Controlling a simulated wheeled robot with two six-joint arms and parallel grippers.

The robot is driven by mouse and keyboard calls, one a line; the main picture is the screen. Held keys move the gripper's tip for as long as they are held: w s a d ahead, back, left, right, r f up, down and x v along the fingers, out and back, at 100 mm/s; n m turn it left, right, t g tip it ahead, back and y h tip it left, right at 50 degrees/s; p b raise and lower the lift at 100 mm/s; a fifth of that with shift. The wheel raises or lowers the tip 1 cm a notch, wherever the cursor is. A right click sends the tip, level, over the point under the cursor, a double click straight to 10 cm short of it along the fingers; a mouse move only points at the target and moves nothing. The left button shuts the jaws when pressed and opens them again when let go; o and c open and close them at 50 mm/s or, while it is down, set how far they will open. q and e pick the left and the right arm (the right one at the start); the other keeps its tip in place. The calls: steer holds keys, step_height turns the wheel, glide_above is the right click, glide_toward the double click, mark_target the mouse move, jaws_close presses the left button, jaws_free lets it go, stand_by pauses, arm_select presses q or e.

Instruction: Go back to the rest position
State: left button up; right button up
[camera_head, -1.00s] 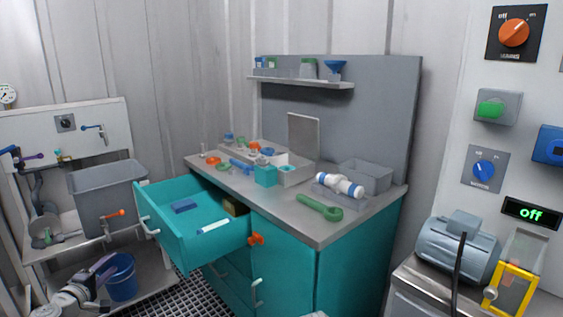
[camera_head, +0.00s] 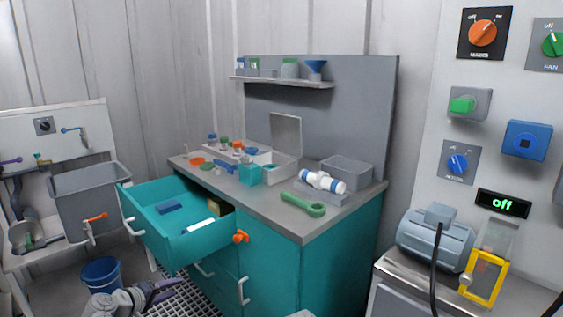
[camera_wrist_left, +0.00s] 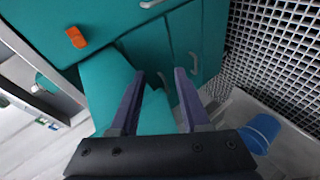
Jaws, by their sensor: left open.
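My left gripper (camera_head: 172,290) shows at the bottom left of the head view, low in front of the teal cabinet and above the floor grating. Its purple fingers are apart with nothing between them. In the left wrist view the two fingers (camera_wrist_left: 160,74) also stand apart and empty, with teal cabinet fronts beyond them. My right gripper is not in view.
The teal drawer (camera_head: 150,228) stands pulled out above my left gripper, holding a blue block (camera_head: 169,207) and a white item (camera_head: 200,225). A blue bucket (camera_head: 102,274) is left of the gripper. A grey motor (camera_head: 432,240) stands at right.

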arm_select(q)
steer(key=s+d+f+m+g, duration=0.1)
steer(key=d+f+m+g, duration=0.1)
steer(key=d, duration=0.4)
steer(key=s+d+f+m+g, duration=0.2)
steer(key=d+f, duration=0.1)
steer(key=d, duration=0.3)
steer(key=s+d+f+m+g+y, duration=0.3)
steer(key=s+d+m+g, duration=0.15)
steer(key=s+d, duration=0.35)
steer(key=s+d+f+m+g+y, duration=0.35)
steer(key=s+d+m, duration=0.2)
steer(key=s, duration=0.35)
step_height(320, 180, up, 32)
steer(key=n+p, duration=0.1)
steer(key=p, duration=3.1)
steer(key=shift+s+d+t, duration=0.15)
steer(key=shift+t, duration=0.15)
